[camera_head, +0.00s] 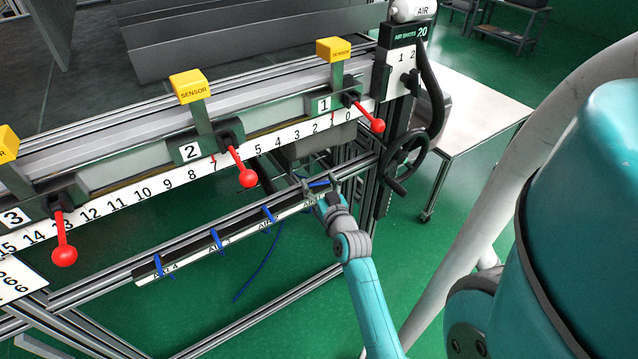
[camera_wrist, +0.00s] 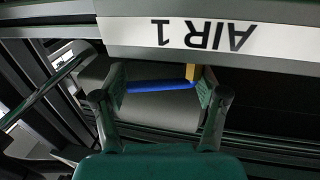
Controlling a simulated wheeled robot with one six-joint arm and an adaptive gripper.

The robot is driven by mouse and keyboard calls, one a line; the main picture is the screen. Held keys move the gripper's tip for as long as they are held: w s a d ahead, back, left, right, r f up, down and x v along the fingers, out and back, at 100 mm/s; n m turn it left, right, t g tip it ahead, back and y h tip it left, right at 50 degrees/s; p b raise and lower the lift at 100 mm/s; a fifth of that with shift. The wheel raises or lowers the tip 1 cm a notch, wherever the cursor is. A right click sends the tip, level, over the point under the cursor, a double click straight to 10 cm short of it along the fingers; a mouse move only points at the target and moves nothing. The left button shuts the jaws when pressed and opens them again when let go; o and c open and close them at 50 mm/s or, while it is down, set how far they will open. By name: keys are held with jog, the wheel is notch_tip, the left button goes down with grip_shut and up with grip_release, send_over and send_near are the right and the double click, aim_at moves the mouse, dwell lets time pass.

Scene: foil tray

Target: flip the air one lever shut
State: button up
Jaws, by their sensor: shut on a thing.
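The air one lever (camera_head: 318,184) is a blue handle at the right end of the valve rail. In the head view it lies roughly along the rail, partly hidden by my gripper (camera_head: 322,189). In the wrist view the blue lever (camera_wrist: 158,86) spans the space between the two fingers of my gripper (camera_wrist: 162,83), one finger at each end. A yellowish fitting (camera_wrist: 192,72) shows near its right end. The AIR 1 label (camera_wrist: 200,36) appears upside down just above. My gripper is shut on the lever.
Further left on the rail are the blue air two lever (camera_head: 268,215), air three lever (camera_head: 215,239) and air four lever (camera_head: 158,265), all set across the rail. Above hang red ball handles (camera_head: 248,178). A black handwheel (camera_head: 405,165) is close at right. A blue hose (camera_head: 258,275) hangs below.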

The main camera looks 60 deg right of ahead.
jog(key=shift+d, duration=0.1)
jog(key=o, duration=1.1)
jog(key=shift+s, duration=0.1)
jog(key=v, duration=1.2)
